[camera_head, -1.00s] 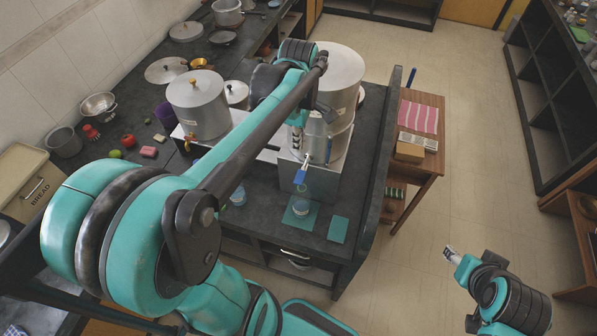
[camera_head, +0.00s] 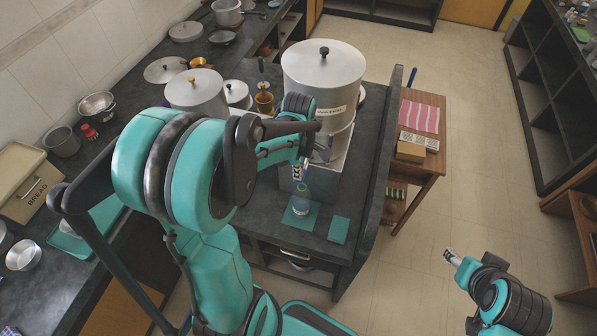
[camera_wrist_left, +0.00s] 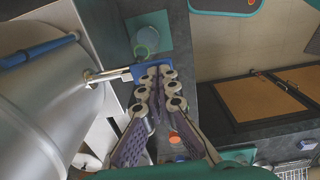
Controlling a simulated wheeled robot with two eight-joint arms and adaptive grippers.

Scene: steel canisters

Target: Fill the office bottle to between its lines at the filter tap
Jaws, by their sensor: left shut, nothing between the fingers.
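The tall steel filter canister (camera_head: 322,80) stands on a steel stand on the dark counter. Its tap (camera_wrist_left: 108,74) has a blue lever (camera_wrist_left: 122,74), seen in the left wrist view. A clear bottle (camera_head: 301,204) stands on a teal mat (camera_head: 291,218) below the tap; it also shows in the left wrist view (camera_wrist_left: 147,38). Its lines and water level are too small to read. My left gripper (camera_head: 299,172) is shut and empty, its fingertips (camera_wrist_left: 154,72) right beside the lever; contact is unclear. My right gripper (camera_head: 452,256) hangs over the floor, away from the counter; its jaws are too small to judge.
A second teal mat (camera_head: 338,230) lies bare near the counter's front edge. A shorter steel canister (camera_head: 196,92) stands left of the filter. A wooden side table (camera_head: 425,165) stands right of the counter. Open floor lies further right.

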